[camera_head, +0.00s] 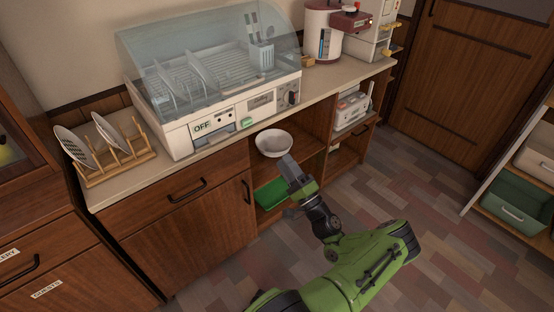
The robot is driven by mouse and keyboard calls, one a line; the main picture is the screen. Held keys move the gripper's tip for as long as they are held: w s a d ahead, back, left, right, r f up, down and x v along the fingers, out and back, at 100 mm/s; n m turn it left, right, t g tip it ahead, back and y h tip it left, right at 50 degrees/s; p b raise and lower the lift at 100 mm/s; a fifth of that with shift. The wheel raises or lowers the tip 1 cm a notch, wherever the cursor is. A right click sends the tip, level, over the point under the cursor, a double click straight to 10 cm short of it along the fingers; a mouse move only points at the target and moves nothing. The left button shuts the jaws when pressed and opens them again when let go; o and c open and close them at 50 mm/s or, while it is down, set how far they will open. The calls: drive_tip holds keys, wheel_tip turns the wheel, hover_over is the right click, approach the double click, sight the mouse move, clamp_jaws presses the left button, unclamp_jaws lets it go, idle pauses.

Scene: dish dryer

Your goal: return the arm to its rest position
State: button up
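My green arm reaches up from the bottom of the head view, over the floor. My gripper (288,163) is a grey block at its end, in front of the open shelves of the counter (222,143). A white bowl (273,142) shows just beyond the gripper's tip, at the upper open compartment. I cannot tell whether the gripper touches the bowl or only overlaps it in the picture. The fingers are too small and turned away to show whether they are open or shut.
A dish dryer (208,129) with a clear cover, marked OFF, stands on the counter. A wooden rack (118,168) with plates is on its left. A green tray (269,194) lies in the lower compartment. Shelves with bins (513,213) stand at right. The floor at right is clear.

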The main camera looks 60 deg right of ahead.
drive_tip(key=shift+w, duration=0.1)
drive_tip(key=w+a+r+n+g+y, duration=0.2)
drive_tip(key=w+a+n+g+y, duration=0.4)
drive_tip(key=w+a+n+y, duration=0.8)
drive_tip(key=s+a+r+n+g+y, duration=0.1)
drive_tip(key=a+n+g, duration=0.2)
drive_tip(key=a+g, duration=0.45)
drive_tip(key=s+a+n+g, duration=0.2)
drive_tip(key=a+n+g, duration=0.15)
drive_tip(key=a, duration=0.75)
drive_tip(key=s+a+r+n+h, duration=0.1)
drive_tip(key=s+a+r+h, duration=0.25)
drive_tip(key=s+r, duration=0.45)
drive_tip(key=s+a+r+n+h, duration=0.1)
drive_tip(key=s+a+r+h, duration=0.3)
drive_tip(key=s, duration=0.6)
wheel_tip(320, 180, up, 17)
drive_tip(key=d+p, duration=0.1)
drive_tip(key=p, duration=1.4)
drive_tip(key=shift+s+d+p, duration=0.15)
drive_tip(key=shift+d+p, duration=0.05)
drive_tip(key=shift+p, duration=0.2)
drive_tip(key=shift+m, duration=0.25)
